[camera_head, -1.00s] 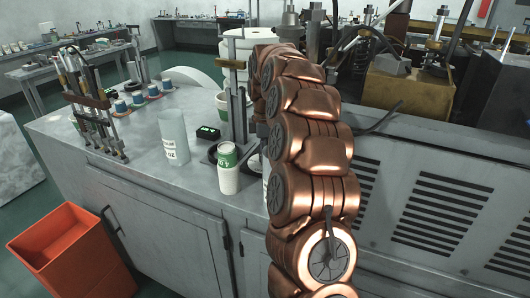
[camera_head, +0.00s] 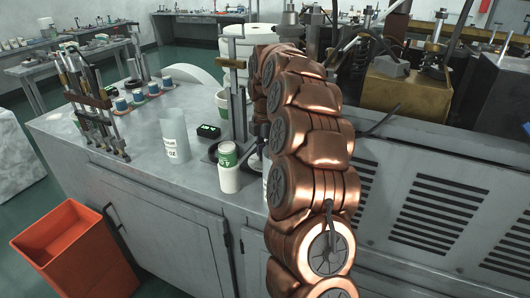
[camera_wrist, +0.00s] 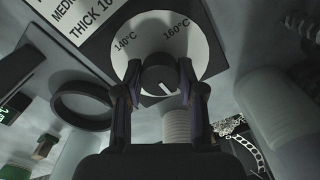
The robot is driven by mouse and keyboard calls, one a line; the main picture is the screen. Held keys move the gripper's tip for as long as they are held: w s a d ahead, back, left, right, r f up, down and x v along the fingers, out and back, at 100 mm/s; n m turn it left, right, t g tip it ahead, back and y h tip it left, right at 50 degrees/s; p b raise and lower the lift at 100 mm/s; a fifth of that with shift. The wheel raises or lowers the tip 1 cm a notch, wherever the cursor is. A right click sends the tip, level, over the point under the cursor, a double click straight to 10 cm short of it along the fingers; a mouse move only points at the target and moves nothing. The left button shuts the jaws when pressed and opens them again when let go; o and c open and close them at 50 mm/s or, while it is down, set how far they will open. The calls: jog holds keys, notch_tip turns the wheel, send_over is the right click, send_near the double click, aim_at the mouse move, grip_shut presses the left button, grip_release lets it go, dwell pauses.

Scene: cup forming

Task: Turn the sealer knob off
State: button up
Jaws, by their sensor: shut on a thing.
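The dark round sealer knob (camera_wrist: 158,72) is in the upper middle of the wrist view, in front of a pale dial (camera_wrist: 183,42) marked 140°C and 160°C. A white pointer mark on the knob points down and to the right in that view, away from both labels. My gripper (camera_wrist: 160,76) has one finger on each side of the knob and is closed on it. In the head view my copper arm hides the knob and dial, and dark parts of my gripper show only partly beside the arm's far end.
A white cup with a green label (camera_head: 228,172) stands close to my arm on the bench. A black ring (camera_wrist: 82,104) shows in the wrist view.

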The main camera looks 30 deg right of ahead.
jog(key=o, duration=1.1)
jog(key=shift+o, duration=0.2)
jog(key=shift+r, duration=0.15)
notch_tip(320, 180, up, 12)
dwell(0.7)
